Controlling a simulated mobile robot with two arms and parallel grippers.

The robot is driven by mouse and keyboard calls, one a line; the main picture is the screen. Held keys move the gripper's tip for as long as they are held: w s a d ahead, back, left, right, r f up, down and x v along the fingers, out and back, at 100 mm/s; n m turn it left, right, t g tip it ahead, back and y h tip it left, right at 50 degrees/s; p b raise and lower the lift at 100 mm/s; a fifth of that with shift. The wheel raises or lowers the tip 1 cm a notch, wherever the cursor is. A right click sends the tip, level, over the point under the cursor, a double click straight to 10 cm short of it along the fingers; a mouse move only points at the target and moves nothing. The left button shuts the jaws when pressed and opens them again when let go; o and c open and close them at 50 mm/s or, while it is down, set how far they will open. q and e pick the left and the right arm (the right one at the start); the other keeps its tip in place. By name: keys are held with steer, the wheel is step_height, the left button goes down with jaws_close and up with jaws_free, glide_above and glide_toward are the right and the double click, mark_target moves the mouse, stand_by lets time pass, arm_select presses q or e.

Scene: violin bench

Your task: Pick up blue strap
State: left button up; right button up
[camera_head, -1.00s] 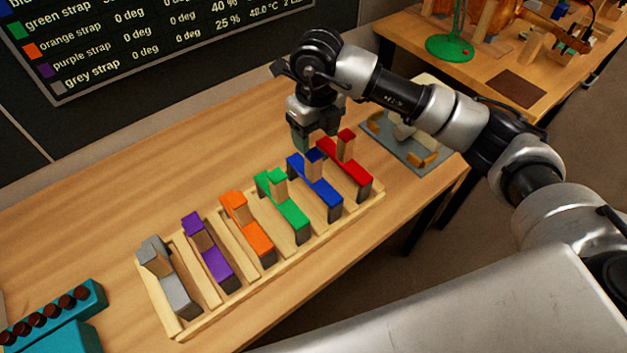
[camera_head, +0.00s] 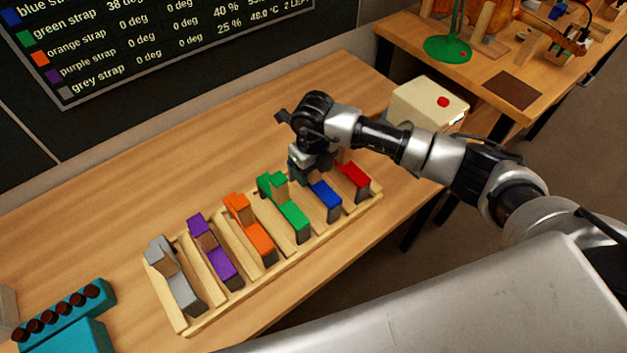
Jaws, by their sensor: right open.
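The blue strap (camera_head: 327,197) lies in the wooden rack (camera_head: 280,290), between the green strap (camera_head: 288,213) and the red strap (camera_head: 354,178). My right gripper (camera_head: 314,172) is open and low over the far part of the blue strap. It hides that end of the strap, and I cannot tell whether its fingers touch it. The near end of the blue strap shows clear of the gripper. My left gripper is not in view.
Orange (camera_head: 250,230), purple (camera_head: 214,255) and grey (camera_head: 175,275) straps fill the rack to the left. A teal block (camera_head: 65,315) with dark knobs stands at lower left. A cream box (camera_head: 422,108) with a red button stands behind my right arm. The bench's far side is clear.

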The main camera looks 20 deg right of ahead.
jaws_close()
steer(key=shift+r, duration=0.1)
stand_by(0.4)
